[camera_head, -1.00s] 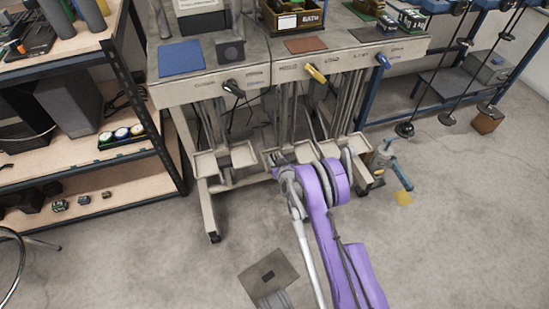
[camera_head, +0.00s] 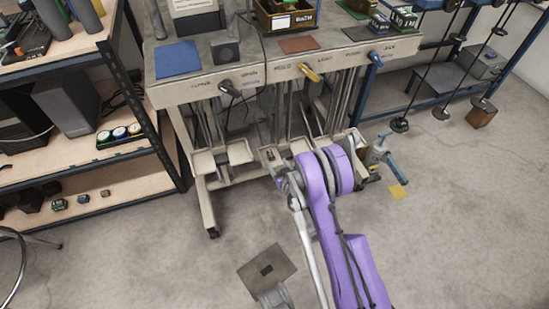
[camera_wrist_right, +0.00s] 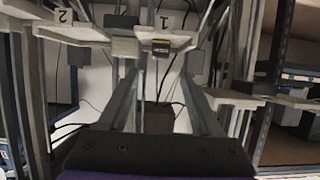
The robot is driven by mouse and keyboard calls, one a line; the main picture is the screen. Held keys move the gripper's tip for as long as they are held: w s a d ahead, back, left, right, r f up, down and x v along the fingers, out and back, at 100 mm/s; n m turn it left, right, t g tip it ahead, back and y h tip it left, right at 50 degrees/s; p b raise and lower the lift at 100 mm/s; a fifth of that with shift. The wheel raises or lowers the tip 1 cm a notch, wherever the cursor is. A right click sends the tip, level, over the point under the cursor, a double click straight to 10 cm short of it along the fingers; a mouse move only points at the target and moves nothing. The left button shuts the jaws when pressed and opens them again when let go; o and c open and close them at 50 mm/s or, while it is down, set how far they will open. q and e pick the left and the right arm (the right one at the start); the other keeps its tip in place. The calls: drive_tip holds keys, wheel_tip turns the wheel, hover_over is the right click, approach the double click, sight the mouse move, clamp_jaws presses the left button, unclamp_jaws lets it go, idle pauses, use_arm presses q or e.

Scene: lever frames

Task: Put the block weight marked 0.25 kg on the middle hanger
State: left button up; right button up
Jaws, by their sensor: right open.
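In the head view a small dark item (camera_head: 270,155) shows on the middle tray (camera_head: 278,163) under the bench. My right gripper (camera_head: 276,173) is just in front of that tray, partly covered by my purple arm. In the right wrist view its two fingers (camera_wrist_right: 160,74) are apart, with the block beyond them and nothing held.
Other hanger trays hang to the left (camera_head: 205,162) and right, the right ones partly hidden by my arm. The bench (camera_head: 230,70) carries coloured mats and levers. A shelf rack (camera_head: 125,150) stands at left.

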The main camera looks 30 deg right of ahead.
drive_tip(key=s+a+r+n+g+y, duration=0.1)
drive_tip(key=s+a+r+g+y, duration=0.1)
drive_tip(key=s+a+r, duration=0.4)
drive_tip(key=s+a+r+n+g+y, duration=0.1)
drive_tip(key=s+a+r+g, duration=0.15)
drive_tip(key=a+r, duration=0.6)
drive_tip(key=s+a+r+g, duration=0.2)
drive_tip(key=s, duration=0.9)
drive_tip(key=s+a+r+g, duration=0.2)
drive_tip(key=s+r, duration=0.1)
drive_tip(key=s, duration=0.8)
drive_tip(key=shift+s+a+r+n, duration=0.15)
drive_tip(key=shift+s+r+n, duration=0.1)
drive_tip(key=shift+r+n, duration=0.15)
